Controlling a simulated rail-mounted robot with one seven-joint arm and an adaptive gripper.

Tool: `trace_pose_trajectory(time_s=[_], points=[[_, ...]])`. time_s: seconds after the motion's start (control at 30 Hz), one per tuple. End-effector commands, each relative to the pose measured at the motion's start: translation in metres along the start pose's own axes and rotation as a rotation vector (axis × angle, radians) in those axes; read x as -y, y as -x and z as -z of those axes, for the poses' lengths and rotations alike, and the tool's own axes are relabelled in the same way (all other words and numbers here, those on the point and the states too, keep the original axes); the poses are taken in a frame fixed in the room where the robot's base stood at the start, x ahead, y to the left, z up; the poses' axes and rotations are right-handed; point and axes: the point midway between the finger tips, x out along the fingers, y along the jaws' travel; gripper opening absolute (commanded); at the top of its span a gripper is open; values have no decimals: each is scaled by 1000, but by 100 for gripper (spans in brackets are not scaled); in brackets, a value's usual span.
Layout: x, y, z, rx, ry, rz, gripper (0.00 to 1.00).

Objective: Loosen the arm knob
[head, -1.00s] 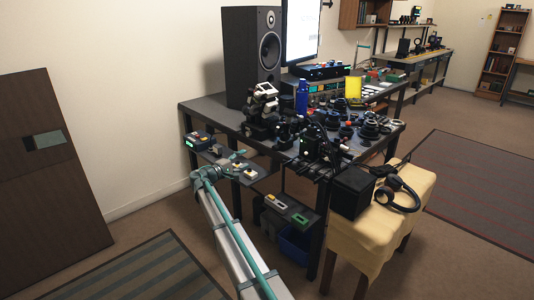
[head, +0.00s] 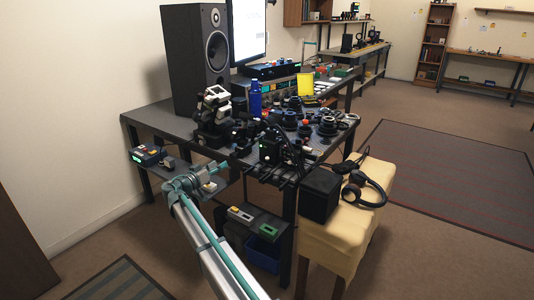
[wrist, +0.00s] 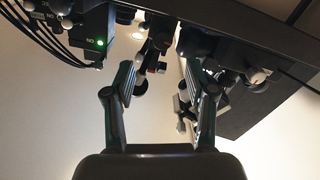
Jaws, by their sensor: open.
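My gripper (wrist: 164,78) is open and empty in the wrist view, its two dark fingers spread apart. Beyond and between the fingertips hangs a dark jointed part with a small reddish end (wrist: 161,68) and a round black knob-like piece (wrist: 141,86). I cannot tell for certain which piece is the arm knob. No contact with the fingers is clear. In the head view a cluster of black jointed gear (head: 280,145) stands at the bench's near corner; the knob is too small to tell there.
A black box with a green light (wrist: 90,35) and several cables is close on the left in the wrist view. The dark bench (head: 150,112) carries a speaker (head: 195,60), a blue bottle (head: 255,98) and several lens parts. A cloth-covered stool (head: 335,240) holds headphones (head: 368,190).

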Motion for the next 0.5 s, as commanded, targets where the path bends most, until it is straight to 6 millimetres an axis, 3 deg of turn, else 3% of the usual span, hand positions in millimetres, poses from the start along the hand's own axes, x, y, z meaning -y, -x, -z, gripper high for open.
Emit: trace_pose_trajectory(time_s=[0.27, 0.5], points=[[0, -5, 0, 0, -162, 0, 56], [1, -37, 0, 1, -162, -2, 56]])
